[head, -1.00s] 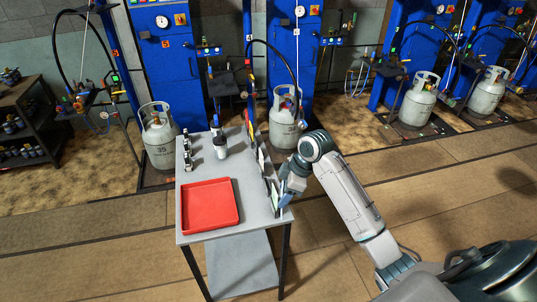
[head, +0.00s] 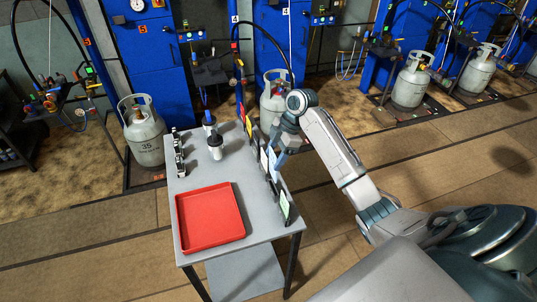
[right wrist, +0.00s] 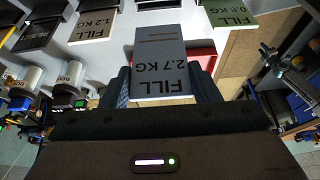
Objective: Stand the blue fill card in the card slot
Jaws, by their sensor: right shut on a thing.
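My right gripper (head: 279,152) is over the right edge of the grey table, at the middle of a row of upright cards. In the right wrist view its fingers are shut on a grey-blue card (right wrist: 162,62) reading "FILL 2.7 KG", upside down in that picture. In the head view the gripper mostly hides this card. A green card (head: 284,206) stands at the near end of the row and a yellow card (head: 249,127) toward the far end. I cannot tell which holder is the card slot, nor whether the held card touches one. My left gripper is out of view.
A red tray (head: 210,218) lies on the front of the table (head: 258,222). Small black-and-white items line the left edge. Gas cylinders (head: 145,138) stand on the floor behind.

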